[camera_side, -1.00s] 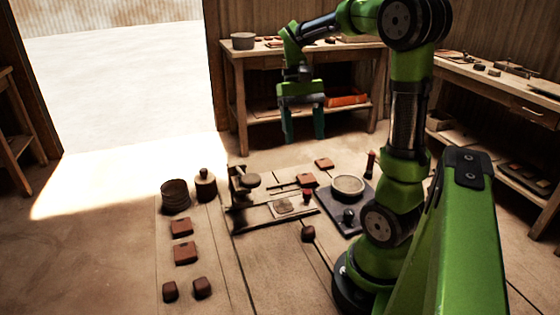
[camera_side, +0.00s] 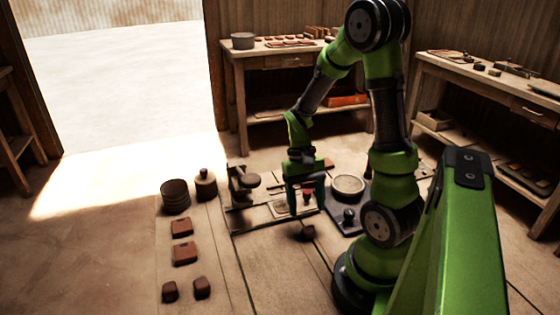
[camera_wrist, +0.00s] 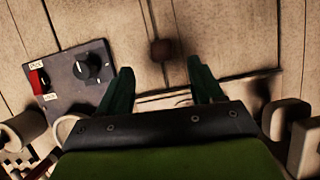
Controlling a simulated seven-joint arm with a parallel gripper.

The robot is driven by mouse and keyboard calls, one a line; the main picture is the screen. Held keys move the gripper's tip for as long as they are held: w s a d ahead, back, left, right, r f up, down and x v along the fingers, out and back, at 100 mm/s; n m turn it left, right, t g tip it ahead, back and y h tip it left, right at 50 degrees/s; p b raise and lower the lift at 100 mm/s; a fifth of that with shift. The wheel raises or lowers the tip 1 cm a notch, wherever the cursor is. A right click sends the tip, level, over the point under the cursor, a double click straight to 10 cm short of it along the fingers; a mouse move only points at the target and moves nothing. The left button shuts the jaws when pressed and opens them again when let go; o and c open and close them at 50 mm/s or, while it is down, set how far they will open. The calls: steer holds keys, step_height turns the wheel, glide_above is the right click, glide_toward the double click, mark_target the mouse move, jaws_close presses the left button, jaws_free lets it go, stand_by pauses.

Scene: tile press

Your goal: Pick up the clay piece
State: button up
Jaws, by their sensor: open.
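A small dark reddish-brown clay piece (camera_side: 308,232) lies on the floor mat in front of the press, and it also shows in the wrist view (camera_wrist: 163,50) just beyond the fingertips. My gripper (camera_side: 305,203) is low over the press area, behind the clay piece in the side view. In the wrist view my gripper (camera_wrist: 160,70) has its two fingers spread apart with nothing between them. The clay piece lines up with the gap between the fingers and is apart from them. More brown lumps (camera_side: 202,287) lie at the front left.
The press (camera_side: 242,183) stands left of my gripper. A dark control panel (camera_wrist: 84,72) with a black knob and red switch lies beside it. A round pale dish (camera_side: 347,186), brown tiles (camera_side: 185,252) and a stacked pot (camera_side: 175,195) stand nearby.

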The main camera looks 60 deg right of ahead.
mark_target(308, 232)
steer(key=shift+x, duration=3)
steer(key=shift+a, duration=0.1)
steer(key=c, duration=1.1)
